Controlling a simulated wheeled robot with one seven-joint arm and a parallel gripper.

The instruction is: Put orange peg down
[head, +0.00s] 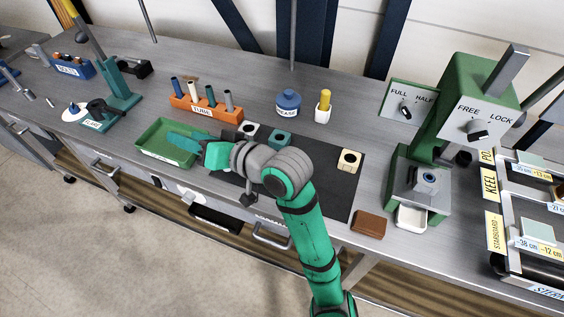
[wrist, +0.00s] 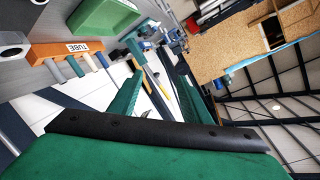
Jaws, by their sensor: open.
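My gripper (head: 180,140) is over the green tray (head: 150,151), its fingers pointing left. In the wrist view my gripper (wrist: 158,75) has its two green fingers apart, with nothing clearly held between them. The inside of the tray is partly hidden by my gripper in the head view.
A dark mat (head: 335,190) with several small blocks lies right of my gripper. A blue jar (head: 288,103) and a yellow-topped cylinder (head: 323,107) stand behind it. A brown block (head: 369,224) and a green press (head: 430,180) are to the right. A teal stand (head: 120,92) is at left.

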